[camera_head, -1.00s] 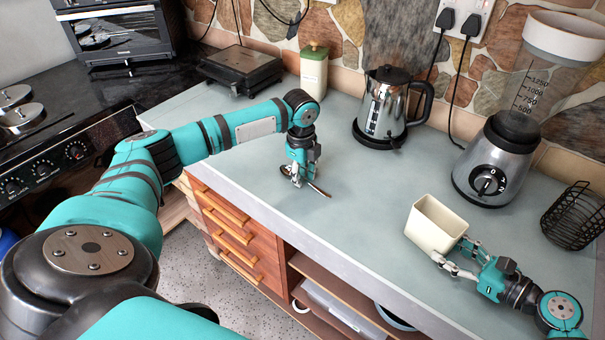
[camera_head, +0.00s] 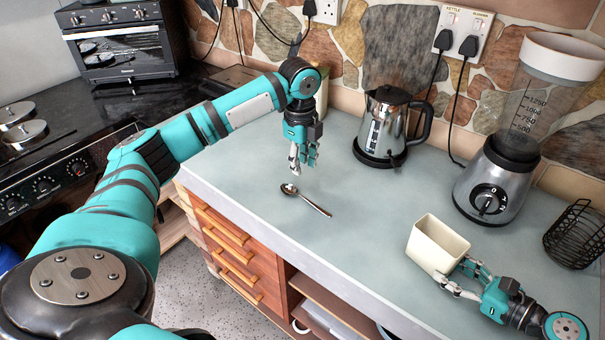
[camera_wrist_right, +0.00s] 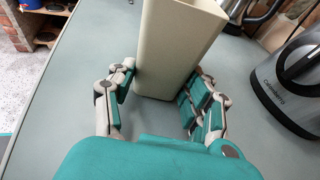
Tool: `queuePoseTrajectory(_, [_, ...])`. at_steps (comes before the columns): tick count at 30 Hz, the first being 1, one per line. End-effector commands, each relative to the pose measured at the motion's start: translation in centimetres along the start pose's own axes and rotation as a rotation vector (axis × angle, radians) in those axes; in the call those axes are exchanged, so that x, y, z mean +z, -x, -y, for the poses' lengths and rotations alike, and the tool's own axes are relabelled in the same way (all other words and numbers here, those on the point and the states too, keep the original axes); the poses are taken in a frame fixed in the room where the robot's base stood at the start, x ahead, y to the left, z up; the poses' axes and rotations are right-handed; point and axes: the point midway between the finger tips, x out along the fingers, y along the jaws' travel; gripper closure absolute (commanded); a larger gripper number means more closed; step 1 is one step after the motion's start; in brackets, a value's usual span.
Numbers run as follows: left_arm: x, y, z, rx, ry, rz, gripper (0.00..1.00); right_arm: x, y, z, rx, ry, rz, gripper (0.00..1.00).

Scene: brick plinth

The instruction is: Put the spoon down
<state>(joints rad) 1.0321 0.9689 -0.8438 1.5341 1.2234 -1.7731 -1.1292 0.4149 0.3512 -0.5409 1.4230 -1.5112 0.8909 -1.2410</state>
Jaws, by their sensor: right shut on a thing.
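The metal spoon (camera_head: 307,200) lies on the grey-green worktop, its bowl to the left and its handle pointing to the lower right. My left gripper (camera_head: 303,163) is above and just behind the spoon, apart from it. Its fingers are spread and nothing shows between them. My right gripper (camera_head: 453,273) is shut on a cream rectangular container (camera_head: 437,243) at the right of the worktop. The right wrist view shows the fingers on either side of this container (camera_wrist_right: 175,50), which looks upright and open-topped.
A kettle (camera_head: 389,125) stands behind the spoon, to the right. A blender (camera_head: 490,180) and a black wire basket (camera_head: 574,236) stand at the right. The worktop (camera_head: 350,240) between the spoon and container is clear. Its front edge lies above wooden drawers (camera_head: 235,250).

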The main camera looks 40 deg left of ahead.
Motion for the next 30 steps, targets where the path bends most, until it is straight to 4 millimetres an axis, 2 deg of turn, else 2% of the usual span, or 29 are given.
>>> queuePoseTrajectory(1, [0.0,0.3,0.0,0.000,0.001,-0.001,0.63,-0.1,0.0,0.0,0.000,0.000,-0.002,0.67])
queuePoseTrajectory(6, [1.3,0.3,-0.3,0.017,0.014,-0.008,0.42,-0.1,0.0,0.0,0.000,0.000,-0.001,0.67])
queuePoseTrajectory(11, [1.9,-0.7,-0.5,0.025,0.018,-0.010,0.42,-0.1,0.0,0.0,0.000,0.000,-0.001,0.67])
queuePoseTrajectory(18, [1.8,-4.9,-0.6,0.025,0.018,-0.010,0.42,-0.1,0.0,0.0,0.000,0.000,-0.001,0.67])
queuePoseTrajectory(26, [1.8,-7.0,-0.4,0.023,0.018,-0.010,0.42,-0.1,0.0,0.0,0.000,0.000,-0.001,0.67])
queuePoseTrajectory(30, [1.9,-9.0,0.0,0.024,0.019,-0.010,0.42,-0.1,0.0,0.0,0.000,0.000,-0.001,0.67])
